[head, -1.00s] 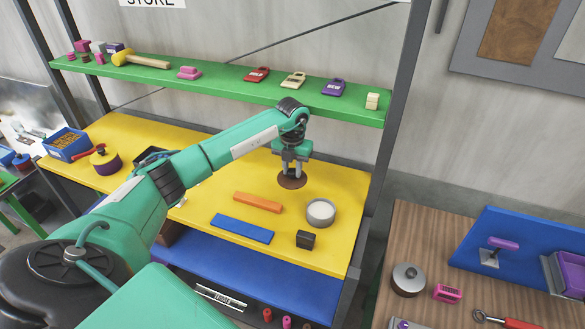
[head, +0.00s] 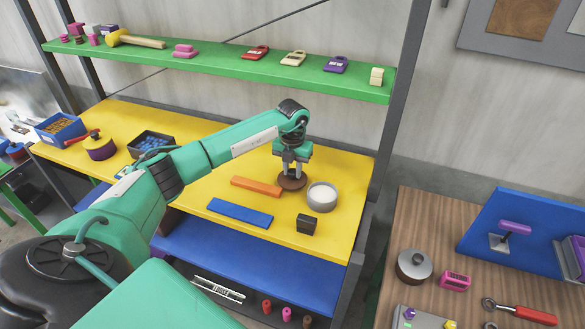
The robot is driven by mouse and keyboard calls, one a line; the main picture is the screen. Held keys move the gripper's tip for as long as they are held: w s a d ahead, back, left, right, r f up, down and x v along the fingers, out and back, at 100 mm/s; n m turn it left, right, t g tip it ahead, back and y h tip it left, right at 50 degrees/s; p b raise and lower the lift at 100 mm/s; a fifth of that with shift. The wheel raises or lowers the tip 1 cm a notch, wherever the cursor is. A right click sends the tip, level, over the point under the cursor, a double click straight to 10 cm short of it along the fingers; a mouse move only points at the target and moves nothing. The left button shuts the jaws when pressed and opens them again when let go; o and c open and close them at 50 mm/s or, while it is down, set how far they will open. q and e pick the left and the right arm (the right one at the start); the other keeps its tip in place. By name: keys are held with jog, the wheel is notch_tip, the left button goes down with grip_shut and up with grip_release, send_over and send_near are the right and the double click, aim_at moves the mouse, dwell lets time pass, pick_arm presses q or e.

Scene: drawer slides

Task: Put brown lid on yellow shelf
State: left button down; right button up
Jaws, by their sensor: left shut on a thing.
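The brown lid (head: 292,183) is a round disc at the yellow shelf (head: 225,182), just behind the orange bar. My left gripper (head: 292,173) points down over it and is shut on it from above. I cannot tell whether the lid touches the shelf surface or hangs slightly above it. The gripper's fingers hide the middle of the lid. My right gripper is not in view.
Near the lid are an orange bar (head: 257,187), a grey-white round container (head: 322,196), a blue bar (head: 240,212) and a dark block (head: 307,224). The green shelf (head: 225,67) runs above. A blue shelf (head: 250,258) lies below.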

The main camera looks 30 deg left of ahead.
aim_at(293, 171)
pick_arm(q)
jog(key=shift+f+b, duration=0.5)
jog(key=shift+f, duration=0.05)
jog(key=c, duration=1.5)
grip_release()
jog(key=o, duration=0.6)
jog(key=c, duration=0.3)
jog(key=shift+r, duration=0.1)
jog(key=shift+c, duration=0.2)
jog(key=shift+r+p, duration=1.4)
jog(key=shift+r, duration=1.05)
jog(key=shift+f, duration=0.1)
